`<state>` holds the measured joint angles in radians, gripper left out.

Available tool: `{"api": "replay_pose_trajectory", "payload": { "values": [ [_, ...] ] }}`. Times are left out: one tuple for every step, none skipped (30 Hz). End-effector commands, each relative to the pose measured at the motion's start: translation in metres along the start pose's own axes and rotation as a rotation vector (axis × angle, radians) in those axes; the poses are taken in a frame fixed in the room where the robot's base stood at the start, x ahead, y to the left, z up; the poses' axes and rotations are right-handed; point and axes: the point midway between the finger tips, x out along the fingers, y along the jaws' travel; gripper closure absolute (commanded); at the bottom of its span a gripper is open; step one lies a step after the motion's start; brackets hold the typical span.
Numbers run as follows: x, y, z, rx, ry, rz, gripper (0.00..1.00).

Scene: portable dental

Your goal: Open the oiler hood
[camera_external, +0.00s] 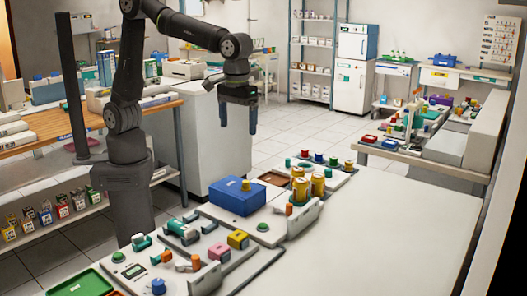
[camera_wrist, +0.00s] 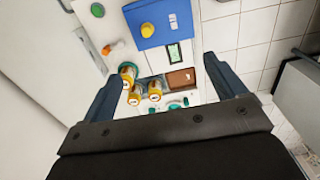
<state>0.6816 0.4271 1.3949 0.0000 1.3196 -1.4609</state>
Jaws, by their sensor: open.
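A blue box (camera_external: 228,200) with an orange-yellow knob on top sits on a white bench unit in the external view; it looks shut, and I cannot tell for sure that it is the oiler hood. The same blue box (camera_wrist: 172,12) shows at the top of the wrist view, with its yellow knob (camera_wrist: 147,31). My gripper (camera_external: 238,128) hangs pointing down, open and empty, well above the bench and apart from the box. In the wrist view the two fingers of my gripper (camera_wrist: 162,70) stand wide apart, with nothing between them.
Yellow-capped jars (camera_external: 318,184) stand right of the box on the bench. A brown tray (camera_external: 274,179) lies behind them. Colored knobs and blocks (camera_external: 238,239) crowd the panel in front. The white tabletop (camera_external: 390,225) at right is clear.

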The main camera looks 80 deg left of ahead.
Motion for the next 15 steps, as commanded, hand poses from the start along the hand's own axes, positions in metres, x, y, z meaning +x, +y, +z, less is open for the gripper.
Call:
{"api": "replay_pose_trajectory", "payload": {
  "values": [
    [-0.001, 0.004, 0.000, 0.023, 0.000, 0.000, 0.22],
    [-0.002, 0.007, 0.001, 0.047, 0.000, 0.000, 0.28],
    [-0.003, 0.011, 0.001, 0.087, 0.000, 0.000, 0.35],
    [-0.005, 0.015, 0.002, 0.120, 0.000, 0.001, 0.41],
    [-0.006, 0.019, 0.002, 0.151, 0.000, 0.001, 0.47],
    [-0.008, 0.023, 0.003, 0.187, 0.000, 0.000, 0.55],
    [-0.008, 0.025, 0.003, 0.211, 0.000, -0.001, 0.59],
    [-0.009, 0.026, 0.003, 0.230, 0.000, -0.001, 0.59],
    [-0.009, 0.028, 0.003, 0.246, 0.000, 0.000, 0.59],
    [-0.007, 0.029, 0.003, 0.255, 0.000, -0.001, 0.59],
    [-0.005, 0.029, 0.003, 0.258, 0.000, -0.001, 0.59],
    [-0.001, 0.029, 0.003, 0.259, 0.000, -0.002, 0.59],
    [0.003, 0.029, 0.003, 0.258, -0.001, -0.002, 0.59],
    [0.007, 0.028, 0.003, 0.258, -0.001, -0.003, 0.59],
    [0.014, 0.028, 0.003, 0.257, -0.001, -0.004, 0.59]
  ]
}}
